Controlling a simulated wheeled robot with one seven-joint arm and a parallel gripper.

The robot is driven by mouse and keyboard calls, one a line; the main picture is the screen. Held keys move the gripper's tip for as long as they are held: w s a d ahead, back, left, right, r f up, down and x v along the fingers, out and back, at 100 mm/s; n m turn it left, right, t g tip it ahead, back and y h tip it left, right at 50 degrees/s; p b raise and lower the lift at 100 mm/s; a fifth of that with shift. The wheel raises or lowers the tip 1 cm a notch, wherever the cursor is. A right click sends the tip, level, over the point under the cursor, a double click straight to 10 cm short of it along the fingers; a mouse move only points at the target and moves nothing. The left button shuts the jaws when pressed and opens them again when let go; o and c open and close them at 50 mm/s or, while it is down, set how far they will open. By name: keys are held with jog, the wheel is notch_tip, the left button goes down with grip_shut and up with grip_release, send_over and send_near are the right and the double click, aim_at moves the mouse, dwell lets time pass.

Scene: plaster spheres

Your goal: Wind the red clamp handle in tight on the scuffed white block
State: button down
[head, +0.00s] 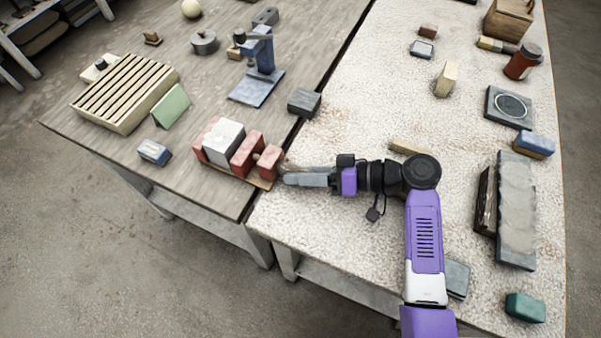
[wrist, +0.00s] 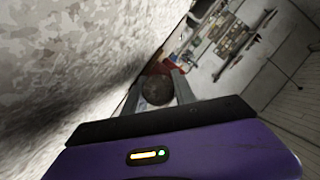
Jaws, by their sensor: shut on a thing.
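The red clamp (head: 268,161) sits at the right edge of the wooden table, its red blocks in a row on a thin base. The white block (head: 223,139) stands between the left red jaw and the middle red jaw (head: 246,153). I cannot tell whether the middle jaw touches it. My gripper (head: 284,177) reaches in from the right at the clamp's right end. In the wrist view my gripper (wrist: 157,92) is shut on a dark, round handle end (wrist: 157,89), with some red of the clamp (wrist: 176,67) behind it. The handle is mostly hidden by the fingers in the head view.
A dark grey block (head: 304,102) lies just behind my gripper, and a small tan block (head: 405,146) lies behind my wrist. A blue-and-white block (head: 154,152) and a slatted box (head: 124,92) stand left of the clamp.

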aim_at(301, 171)
jog(key=shift+m, duration=0.5)
jog(key=shift+y, duration=0.3)
jog(key=c, duration=1.3)
grip_release()
jog(key=shift+r, duration=0.1)
notch_tip(301, 171, up, 20)
